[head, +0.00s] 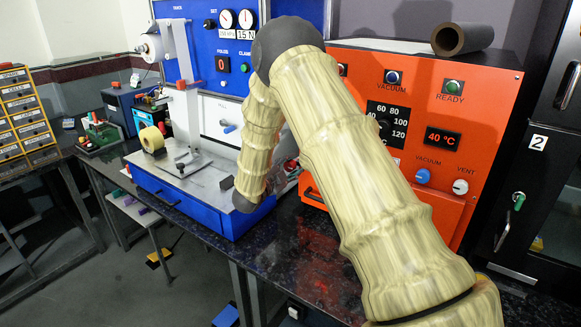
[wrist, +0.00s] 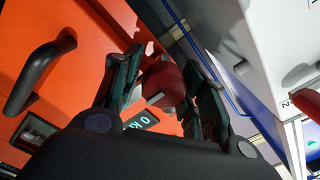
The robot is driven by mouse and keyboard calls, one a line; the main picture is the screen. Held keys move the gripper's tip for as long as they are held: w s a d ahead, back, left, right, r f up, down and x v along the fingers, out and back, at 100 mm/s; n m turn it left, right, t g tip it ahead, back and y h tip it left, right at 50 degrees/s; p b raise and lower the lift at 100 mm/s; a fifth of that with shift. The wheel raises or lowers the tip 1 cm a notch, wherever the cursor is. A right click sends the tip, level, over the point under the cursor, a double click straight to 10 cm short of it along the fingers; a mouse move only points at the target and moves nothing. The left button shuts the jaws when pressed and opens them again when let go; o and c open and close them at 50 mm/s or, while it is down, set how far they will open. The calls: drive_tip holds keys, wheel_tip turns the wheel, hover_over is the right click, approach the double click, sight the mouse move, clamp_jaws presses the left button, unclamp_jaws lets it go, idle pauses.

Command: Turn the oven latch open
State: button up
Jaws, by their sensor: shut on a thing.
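The orange oven (head: 455,95) stands on the right of the bench in the head view. Its orange front (wrist: 95,25) also fills the left of the wrist view. A red latch knob (wrist: 165,84) on that front sits between the dark fingers of my gripper (wrist: 160,72). The fingers are shut on it, one on each side. The latch's base and exact turn angle are hard to make out. In the head view my arm hides most of the oven's left side, and the gripper and latch cannot be made out clearly.
A black bar handle (wrist: 38,72) is on the oven front, left of my gripper. A blue and white press machine (head: 205,215) stands close to the oven's left. A dark tube (head: 462,38) lies on the oven top. Dark bench top (head: 310,260) shows in front.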

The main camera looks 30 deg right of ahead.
drive_tip(key=shift+w+r, duration=0.2)
drive_tip(key=shift+r, duration=0.2)
clamp_jaws()
